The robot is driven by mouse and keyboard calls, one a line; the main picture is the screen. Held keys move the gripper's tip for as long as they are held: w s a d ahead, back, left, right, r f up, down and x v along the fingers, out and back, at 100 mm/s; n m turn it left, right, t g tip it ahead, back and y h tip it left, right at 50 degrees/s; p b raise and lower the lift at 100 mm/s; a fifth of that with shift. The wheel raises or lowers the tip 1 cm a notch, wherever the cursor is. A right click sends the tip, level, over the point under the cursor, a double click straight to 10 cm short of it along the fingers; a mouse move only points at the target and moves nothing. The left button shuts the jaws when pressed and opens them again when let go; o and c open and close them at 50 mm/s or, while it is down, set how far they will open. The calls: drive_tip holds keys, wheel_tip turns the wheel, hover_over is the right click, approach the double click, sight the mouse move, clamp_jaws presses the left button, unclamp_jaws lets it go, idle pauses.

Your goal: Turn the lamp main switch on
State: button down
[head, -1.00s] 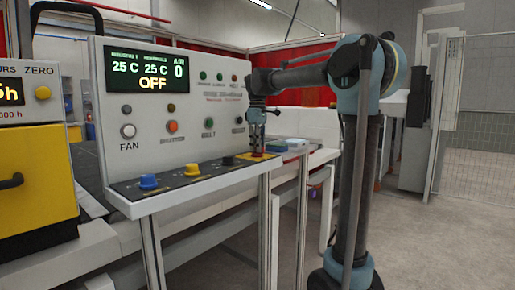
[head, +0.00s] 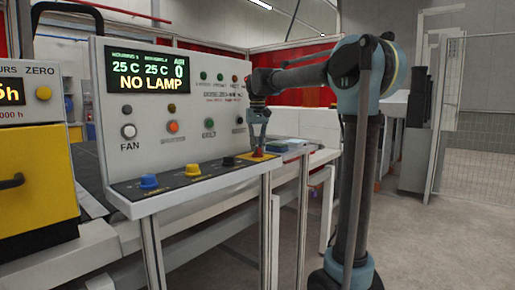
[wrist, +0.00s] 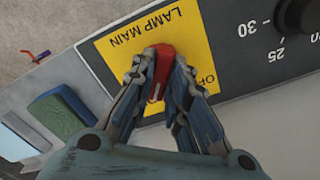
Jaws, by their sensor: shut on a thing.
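The lamp main switch is a red handle (wrist: 160,70) on a yellow plate (wrist: 112,57) lettered "LAMP MAIN" in the wrist view. In the head view the red switch (head: 258,152) sits at the right end of the panel's sloping ledge. My gripper (wrist: 160,85) is shut on the red handle, with a finger on each side of it. It also shows in the head view (head: 258,150), reaching down from above. The display (head: 146,72) on the upright panel reads "NO LAMP". Part of the plate's lettering is hidden by my fingers.
A black knob (head: 228,161), a yellow knob (head: 193,170) and a blue knob (head: 149,181) stand left of the switch on the ledge. A green and blue block (wrist: 57,117) lies beside the panel. Open floor (head: 440,220) is at the right.

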drive_tip(key=shift+w+m, duration=0.1)
drive_tip(key=shift+m, duration=0.8)
drive_tip(key=c, duration=1.6)
unclamp_jaws()
drive_tip(key=shift+f, duration=0.1)
drive_tip(key=shift+o, duration=0.2)
wheel_tip(320, 180, up, 12)
